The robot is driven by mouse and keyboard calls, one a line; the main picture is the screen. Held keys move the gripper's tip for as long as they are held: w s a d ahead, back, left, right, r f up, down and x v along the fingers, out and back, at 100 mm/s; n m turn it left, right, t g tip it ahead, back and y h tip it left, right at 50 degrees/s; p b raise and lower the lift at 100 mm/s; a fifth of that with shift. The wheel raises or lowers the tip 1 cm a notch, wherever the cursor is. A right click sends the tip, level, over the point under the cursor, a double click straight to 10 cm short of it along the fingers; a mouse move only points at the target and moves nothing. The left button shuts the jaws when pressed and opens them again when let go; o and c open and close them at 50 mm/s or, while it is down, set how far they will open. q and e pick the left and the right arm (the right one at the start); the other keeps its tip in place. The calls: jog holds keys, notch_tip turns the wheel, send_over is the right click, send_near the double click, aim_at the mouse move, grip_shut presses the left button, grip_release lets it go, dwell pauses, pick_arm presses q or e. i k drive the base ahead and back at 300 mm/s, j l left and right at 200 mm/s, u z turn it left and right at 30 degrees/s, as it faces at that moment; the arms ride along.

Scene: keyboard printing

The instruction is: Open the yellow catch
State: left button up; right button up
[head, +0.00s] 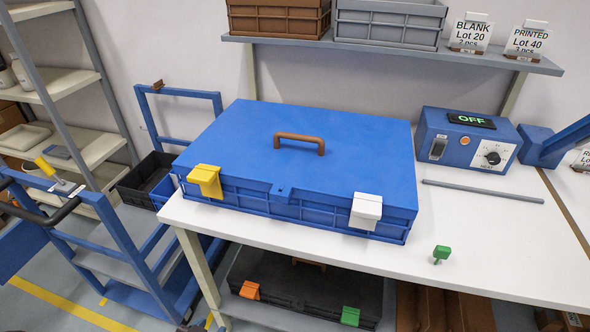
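A blue case (225,140) with a closed lid lies on the white workbench. The yellow catch (206,181) is on the front of the case at its left end and hangs down over the lid edge; it looks closed. A white catch (366,211) sits on the same front side at the right end and also looks closed. A brown handle (300,140) is on top of the lid. Neither of my grippers shows in the head view, so nothing of mine is seen near the case.
A control box (431,135) reading OFF, a grey rod (482,191) and a small green piece (441,253) are on the bench to the right. A blue cart (107,236) stands at the left. A dark case (300,286) lies on the lower shelf. A shelf (480,62) with bins hangs above.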

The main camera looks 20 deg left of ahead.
aim_at(206, 176)
jog(key=u, duration=0.85)
jog(key=j+u, duration=0.25)
jog(key=u, duration=0.2)
jog(key=i+j+u, duration=0.15)
jog(key=u, duration=0.25)
jog(key=i+j, duration=0.15)
jog(key=j, duration=0.15)
